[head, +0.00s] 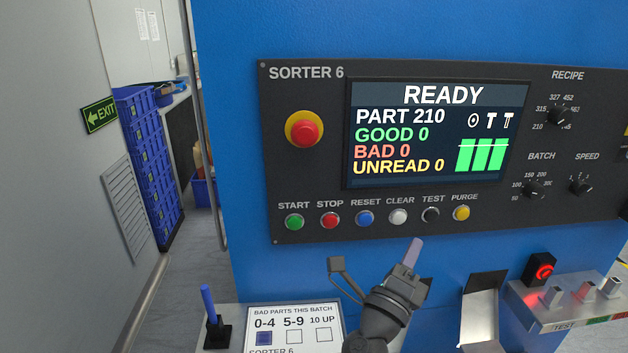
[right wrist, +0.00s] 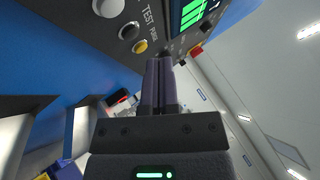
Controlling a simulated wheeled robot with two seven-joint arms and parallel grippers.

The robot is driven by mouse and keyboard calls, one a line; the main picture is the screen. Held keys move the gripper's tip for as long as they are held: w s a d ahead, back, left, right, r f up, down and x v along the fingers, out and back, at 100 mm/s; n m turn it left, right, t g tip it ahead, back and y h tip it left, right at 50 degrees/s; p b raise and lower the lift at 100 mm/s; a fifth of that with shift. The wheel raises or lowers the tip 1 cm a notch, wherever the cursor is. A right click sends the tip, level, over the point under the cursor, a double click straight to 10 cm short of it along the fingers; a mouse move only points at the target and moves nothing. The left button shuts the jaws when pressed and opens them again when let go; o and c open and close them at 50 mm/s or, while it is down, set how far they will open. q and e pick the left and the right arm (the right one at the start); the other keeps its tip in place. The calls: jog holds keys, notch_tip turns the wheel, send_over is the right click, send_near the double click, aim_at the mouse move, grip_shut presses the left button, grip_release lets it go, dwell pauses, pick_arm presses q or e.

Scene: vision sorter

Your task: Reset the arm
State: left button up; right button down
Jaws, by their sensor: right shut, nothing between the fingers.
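My right gripper (head: 414,246) is shut and empty. Its fingertips point up, just below the button row of the black sorter panel (head: 310,110), under the CLEAR and TEST buttons. In the right wrist view the closed fingers (right wrist: 159,70) are near the panel, with the yellow PURGE button (right wrist: 140,46) and black TEST button (right wrist: 129,31) to their upper left. I cannot tell whether they touch the panel; they appear apart from the buttons. The screen (head: 437,133) reads READY, PART 210, with good, bad and unread at 0. My left gripper is not in view.
A bad-parts card (head: 293,320) with its 0-4 box filled blue lies below the panel. A blue pen (head: 208,302) stands in a black holder to its left. A metal chute (head: 484,305) and a test-piece rack (head: 575,312) are at right. Blue crates (head: 147,165) stand far left.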

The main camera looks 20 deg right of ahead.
jog(key=w+a+f+n+t+y, duration=0.2)
jog(key=a+n+t+y, duration=0.85)
jog(key=n+y, duration=0.8)
jog(key=s+a+f+n+g+y, duration=0.5)
jog(key=s+a+f+n+g, duration=0.35)
jog(key=f+n+g, duration=0.35)
jog(key=s+d+f+n+g+h, duration=0.1)
jog(key=s+f+n+g+h, duration=0.15)
jog(key=s, duration=0.35)
jog(key=s+d+f+n+g+h, duration=0.1)
jog(key=s+n+g, duration=0.1)
jog(key=s+g, duration=0.3)
jog(key=s+f+g+b, duration=0.1)
jog(key=s+f+b, duration=0.15)
jog(key=f, duration=0.95)
jog(key=s+f+b, duration=0.2)
jog(key=f+b, duration=0.2)
jog(key=f, duration=0.9)
jog(key=s+d+f+g+b, duration=0.1)
jog(key=s+d+f+b, duration=0.2)
jog(key=s+f, duration=1)
notch_tip(320, 180, down, 4)
jog(key=b, duration=0.2)
jog(key=shift+s+d+r+n+g+h+b, duration=0.2)
jog(key=shift+s+n+g+h+b, duration=0.1)
jog(key=shift+s+n+b, duration=0.1)
